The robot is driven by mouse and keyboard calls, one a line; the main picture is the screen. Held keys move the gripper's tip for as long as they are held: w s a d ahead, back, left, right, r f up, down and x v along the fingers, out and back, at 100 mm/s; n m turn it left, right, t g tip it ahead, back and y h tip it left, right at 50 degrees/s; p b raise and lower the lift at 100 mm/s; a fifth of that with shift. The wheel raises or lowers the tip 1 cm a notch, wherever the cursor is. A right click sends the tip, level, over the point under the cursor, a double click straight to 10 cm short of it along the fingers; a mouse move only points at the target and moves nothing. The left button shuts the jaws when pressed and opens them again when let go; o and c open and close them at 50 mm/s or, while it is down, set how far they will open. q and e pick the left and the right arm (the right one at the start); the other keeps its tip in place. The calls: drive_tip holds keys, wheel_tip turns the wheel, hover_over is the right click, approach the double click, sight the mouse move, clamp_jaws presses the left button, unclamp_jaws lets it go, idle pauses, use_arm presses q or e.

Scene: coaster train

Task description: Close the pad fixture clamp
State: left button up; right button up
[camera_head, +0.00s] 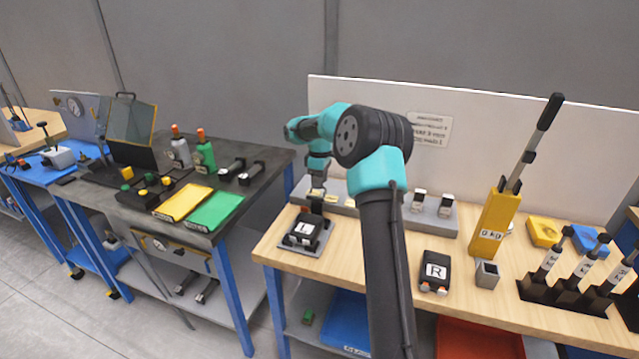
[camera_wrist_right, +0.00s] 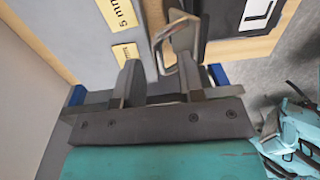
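The pad fixture (camera_head: 298,247) is a grey plate near the left front of the wooden bench, holding a black pad marked L (camera_head: 303,230). In the right wrist view the black pad (camera_wrist_right: 222,30) shows at the top, with a bent metal loop (camera_wrist_right: 162,38), seemingly the clamp's handle, beside it. My right gripper (camera_head: 316,203) is above the back of the fixture. In its wrist view the fingers (camera_wrist_right: 158,85) are apart, with the loop close to the right finger; I cannot tell whether they touch. My left gripper is not in view.
A grey block with labels (camera_wrist_right: 85,40) lies beside the fixture. A black pad marked R (camera_head: 435,270) and a small grey cup (camera_head: 487,274) stand right of my arm. A yellow lever press (camera_head: 495,222) and a black tool rack (camera_head: 565,295) stand farther right.

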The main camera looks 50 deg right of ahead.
drive_tip(key=shift+f, duration=0.5)
clamp_jaws()
